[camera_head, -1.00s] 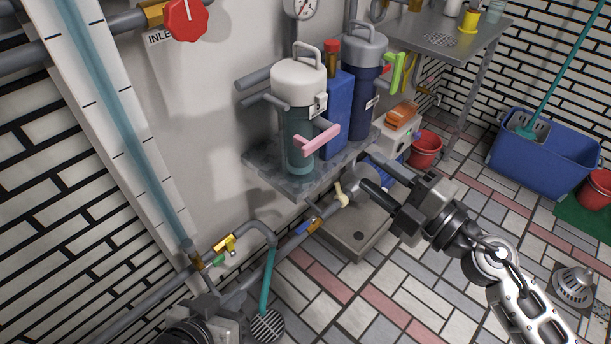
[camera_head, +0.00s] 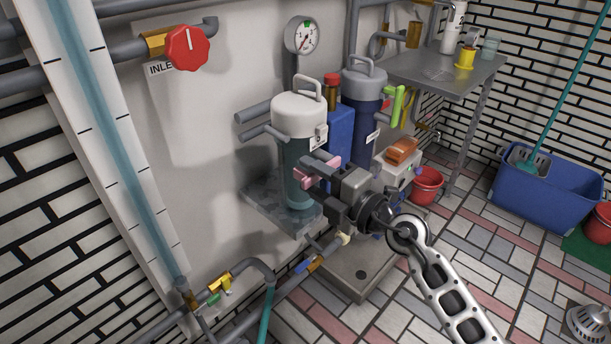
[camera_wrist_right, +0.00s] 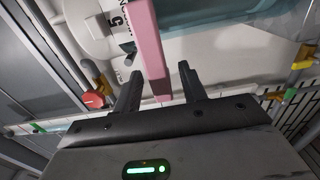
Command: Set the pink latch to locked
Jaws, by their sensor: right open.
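The pink latch (camera_head: 303,178) is a bar on the front of the teal filter housing with the white cap (camera_head: 298,108). My right gripper (camera_head: 312,184) is at the latch, open, and hides part of it in the head view. In the right wrist view the pink latch (camera_wrist_right: 151,50) reaches down between the two separated fingers (camera_wrist_right: 160,90). A gap shows beside each finger, and I cannot tell whether either one touches the bar. My left gripper is not in view.
A blue housing (camera_head: 364,98) with a green latch (camera_head: 397,104) stands behind, with a blue bottle (camera_head: 340,132) between. A grey shelf (camera_head: 262,202) lies under the housings. Pipes with yellow valves (camera_head: 219,281) run below.

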